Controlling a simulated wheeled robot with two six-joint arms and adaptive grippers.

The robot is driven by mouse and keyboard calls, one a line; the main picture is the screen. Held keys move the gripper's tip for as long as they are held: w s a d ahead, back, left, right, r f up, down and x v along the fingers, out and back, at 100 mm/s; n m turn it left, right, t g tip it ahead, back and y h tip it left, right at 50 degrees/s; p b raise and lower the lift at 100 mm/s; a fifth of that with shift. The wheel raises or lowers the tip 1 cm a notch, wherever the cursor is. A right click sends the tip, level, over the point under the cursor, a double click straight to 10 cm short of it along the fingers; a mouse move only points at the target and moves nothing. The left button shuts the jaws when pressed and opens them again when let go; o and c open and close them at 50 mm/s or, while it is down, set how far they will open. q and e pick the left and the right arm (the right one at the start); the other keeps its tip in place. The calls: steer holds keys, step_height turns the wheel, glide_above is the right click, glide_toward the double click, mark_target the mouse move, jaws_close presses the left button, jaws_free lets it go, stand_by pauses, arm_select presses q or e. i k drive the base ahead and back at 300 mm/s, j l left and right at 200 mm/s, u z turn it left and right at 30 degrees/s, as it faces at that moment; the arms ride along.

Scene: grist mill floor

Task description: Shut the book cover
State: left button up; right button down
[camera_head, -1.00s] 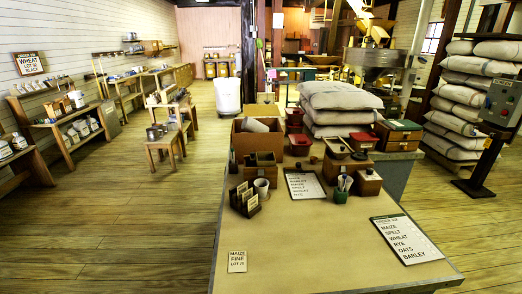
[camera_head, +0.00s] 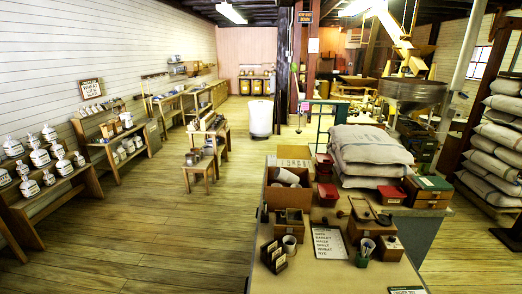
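I cannot make out an open book or a raised book cover in the head view. A flat green-topped item (camera_head: 428,183) lies at the right of the long table (camera_head: 330,272), beside a small red box (camera_head: 391,194); I cannot tell whether it is a book or a box. Neither of my grippers is in view.
The table holds a wooden box (camera_head: 288,197), a mug (camera_head: 289,244), card holders (camera_head: 272,256), a printed list (camera_head: 328,242), a pen cup (camera_head: 364,251) and stacked sacks (camera_head: 370,152). Stools and shelves (camera_head: 45,190) stand left. The wooden floor (camera_head: 165,240) between is clear.

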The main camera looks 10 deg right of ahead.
mark_target(284, 151)
steer(key=i+j+u, duration=0.1)
steer(key=j, duration=0.3)
steer(key=i+j+u, duration=0.1)
steer(key=j, duration=0.25)
steer(key=i+j+u, duration=0.1)
steer(key=j, duration=0.3)
steer(key=i+j, duration=0.2)
steer(key=j, duration=0.15)
steer(key=i+j, duration=0.3)
steer(key=i, duration=0.15)
steer(key=i+j, duration=0.6)
steer(key=i, duration=0.25)
steer(key=i+l+z, duration=0.2)
steer(key=i+z, duration=0.15)
steer(key=i, duration=0.95)
steer(key=i+j+z, duration=0.15)
steer(key=i+z, duration=0.25)
steer(key=i, duration=0.85)
steer(key=i+j+z, duration=0.45)
steer(key=i, duration=0.15)
steer(key=i+j+z, duration=0.75)
steer(key=j, duration=0.2)
steer(key=i+j+z, duration=0.2)
steer(key=j, duration=0.2)
steer(key=i+j+z, duration=0.1)
steer(key=j+z, duration=0.15)
steer(key=j, duration=0.15)
steer(key=i+j+z, duration=0.1)
steer(key=j+z, duration=0.15)
steer(key=j, duration=0.2)
